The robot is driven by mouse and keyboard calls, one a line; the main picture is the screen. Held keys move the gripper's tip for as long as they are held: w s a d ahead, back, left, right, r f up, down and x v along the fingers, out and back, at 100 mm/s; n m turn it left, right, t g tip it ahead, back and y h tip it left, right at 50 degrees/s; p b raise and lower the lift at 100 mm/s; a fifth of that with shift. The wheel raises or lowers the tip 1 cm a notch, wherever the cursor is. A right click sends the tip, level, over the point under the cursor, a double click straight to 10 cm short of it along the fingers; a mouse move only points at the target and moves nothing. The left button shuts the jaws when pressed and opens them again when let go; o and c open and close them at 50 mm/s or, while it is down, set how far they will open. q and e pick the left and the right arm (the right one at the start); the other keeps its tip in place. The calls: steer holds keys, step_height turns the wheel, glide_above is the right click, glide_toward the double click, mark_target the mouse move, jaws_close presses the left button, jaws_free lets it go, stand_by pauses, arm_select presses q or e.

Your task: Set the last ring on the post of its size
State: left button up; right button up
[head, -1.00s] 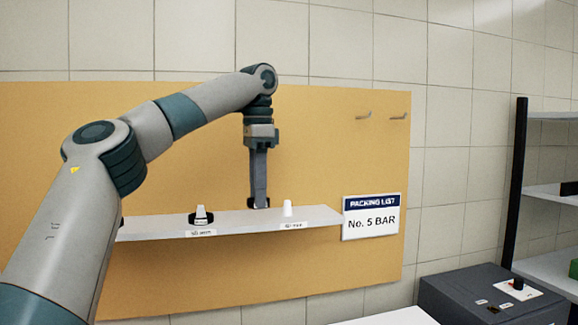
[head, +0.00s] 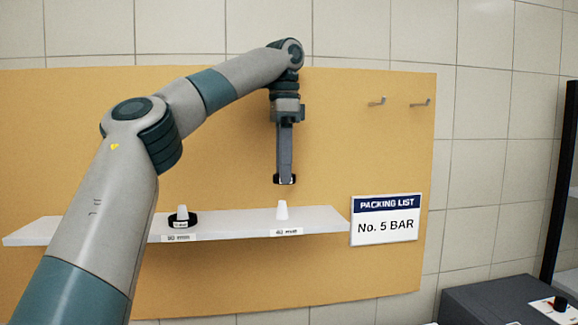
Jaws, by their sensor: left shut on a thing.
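My left gripper (head: 285,174) points down and is shut on a small black ring (head: 286,180). It holds the ring just above the bare white right-hand post (head: 282,211), with a gap between ring and post top. The ring appears nearly in line with the post; depth is hard to judge. The left-hand white post (head: 183,212) stands on the same shelf with another black ring (head: 180,222) around its base. Each post has a label on the shelf's front edge; the right one seems to read 40 mm, and the left one is blurred. My right gripper is not in view.
A sign (head: 387,219) reading "PACKING LIST No. 5 BAR" hangs at the shelf's right end. A dark box (head: 490,303) stands at lower right.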

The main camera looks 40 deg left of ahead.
arm_select(q)
steer(key=shift+s+r, duration=0.2)
steer(key=shift+s, duration=0.35)
steer(key=shift+w+f, duration=0.25)
steer(key=shift+f, duration=0.05)
steer(key=shift+w+f+b, duration=0.15)
steer(key=shift+f+b, duration=0.25)
steer(key=shift+f, duration=0.35)
steer(key=shift+s+f+b, duration=0.25)
steer(key=shift+f+b, duration=0.3)
steer(key=shift+f, duration=0.1)
steer(key=shift+w+f+b, duration=0.1)
steer(key=shift+f+b, duration=0.25)
steer(key=shift+f, duration=0.9)
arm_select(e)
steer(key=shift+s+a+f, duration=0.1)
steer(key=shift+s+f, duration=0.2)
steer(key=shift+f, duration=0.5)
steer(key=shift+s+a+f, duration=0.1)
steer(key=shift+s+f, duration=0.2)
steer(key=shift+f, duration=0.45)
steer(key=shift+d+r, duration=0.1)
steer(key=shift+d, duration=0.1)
